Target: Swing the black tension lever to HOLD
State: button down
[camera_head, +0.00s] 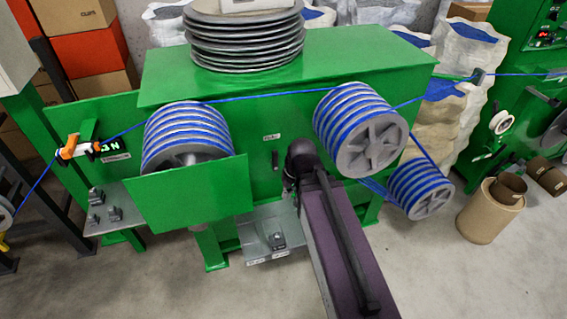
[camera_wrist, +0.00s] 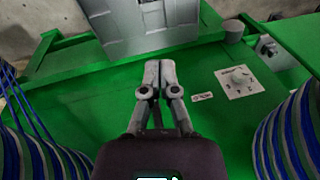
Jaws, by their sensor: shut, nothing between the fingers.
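My gripper (camera_wrist: 160,66) is shut and empty, its two grey fingers side by side in front of the green machine panel (camera_wrist: 110,100). To its right in the wrist view, a pale square plate (camera_wrist: 238,83) with a rounded grey piece at its middle is fixed to the panel. A small white label (camera_wrist: 202,97) sits between plate and fingers, too small to read. The fingers look apart from both. I cannot make out a black lever or a HOLD mark for certain. In the head view, my arm covers part of the panel.
Blue cable runs over the left drum (camera_head: 188,132), the right drum (camera_head: 362,130) and a lower drum (camera_head: 420,190). A green guard plate (camera_head: 190,193) stands before the left drum. A grey shelf (camera_head: 262,243) lies low beside my arm. Clear floor lies in front.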

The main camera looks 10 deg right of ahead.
jog(key=w+a+f+m+t+y+b, duration=0.1)
jog(key=w+f+m+t+y+b, duration=0.15)
jog(key=w+f+y+b, duration=0.35)
jog(key=m+t+b, duration=0.5)
jog(key=t+b, duration=0.3)
jog(key=b, duration=0.4)
send_near(274, 158)
jog(key=s+a+f, duration=0.2)
jog(key=s+a, duration=0.1)
jog(key=s, duration=0.1)
jog(key=w+d+f+m+t+h+b, duration=0.1)
jog(key=w+d+m+t+h+b, duration=0.1)
jog(key=d+m+t+b, duration=0.3)
jog(key=d+m+b, duration=0.1)
jog(key=d+b, duration=0.1)
jog(key=d, duration=0.1)
jog(key=shift+d, duration=0.3)
jog(key=shift+w+f, duration=0.1)
jog(key=shift+w, duration=0.05)
jog(key=x, duration=1)
jog(key=shift+w, duration=0.15)
jog(key=shift+s+a, duration=0.2)
jog(key=shift+a, duration=0.75)
jog(key=shift+s+a, duration=0.15)
jog(key=shift+a, duration=0.85)
